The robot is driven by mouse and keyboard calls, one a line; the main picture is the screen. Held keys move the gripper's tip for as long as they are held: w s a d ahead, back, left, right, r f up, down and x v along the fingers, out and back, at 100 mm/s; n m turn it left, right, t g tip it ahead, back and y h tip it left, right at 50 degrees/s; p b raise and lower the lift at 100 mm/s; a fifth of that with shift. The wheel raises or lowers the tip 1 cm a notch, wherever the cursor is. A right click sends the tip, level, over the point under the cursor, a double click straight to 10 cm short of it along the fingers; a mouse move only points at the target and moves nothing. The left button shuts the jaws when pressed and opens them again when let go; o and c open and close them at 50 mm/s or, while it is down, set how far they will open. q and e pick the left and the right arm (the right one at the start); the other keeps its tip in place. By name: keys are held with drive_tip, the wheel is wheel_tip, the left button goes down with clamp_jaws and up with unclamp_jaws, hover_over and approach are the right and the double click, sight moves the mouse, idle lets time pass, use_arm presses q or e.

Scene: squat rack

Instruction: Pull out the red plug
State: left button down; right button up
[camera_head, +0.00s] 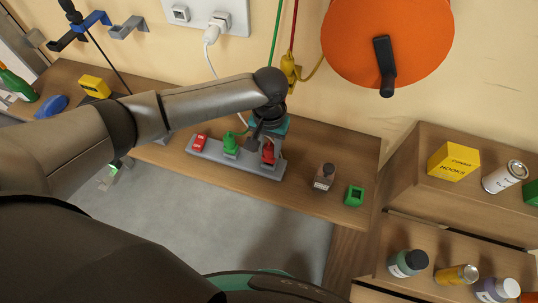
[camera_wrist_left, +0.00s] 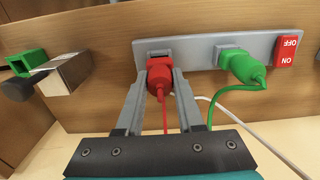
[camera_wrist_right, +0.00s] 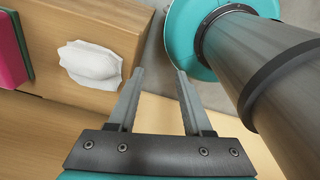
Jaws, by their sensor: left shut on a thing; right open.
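The red plug (camera_head: 268,153) is at the right end of the grey power strip (camera_head: 237,163) on the wooden shelf. In the left wrist view the red plug (camera_wrist_left: 158,82) stands at a dark socket in the strip (camera_wrist_left: 200,50), its red cord hanging down. I cannot tell whether it is fully seated. My left gripper (camera_wrist_left: 159,80) has a finger on each side of it and is shut on it. In the head view the left gripper (camera_head: 268,132) is partly hidden by its own wrist. My right gripper (camera_wrist_right: 159,72) is open and empty, outside the head view.
A green plug (camera_head: 230,144) and a red switch (camera_head: 200,142) are on the same strip. A white cord hangs behind. A white tissue (camera_wrist_right: 92,64) is near the right gripper.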

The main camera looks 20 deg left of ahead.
use_arm(q)
drive_tip(key=shift+r+p, duration=0.2)
drive_tip(key=shift+p, duration=0.1)
drive_tip(key=shift+r+p, duration=2.95)
drive_tip(key=shift+p, duration=0.55)
drive_tip(key=shift+r+p, duration=1.1)
drive_tip(key=shift+r, duration=0.2)
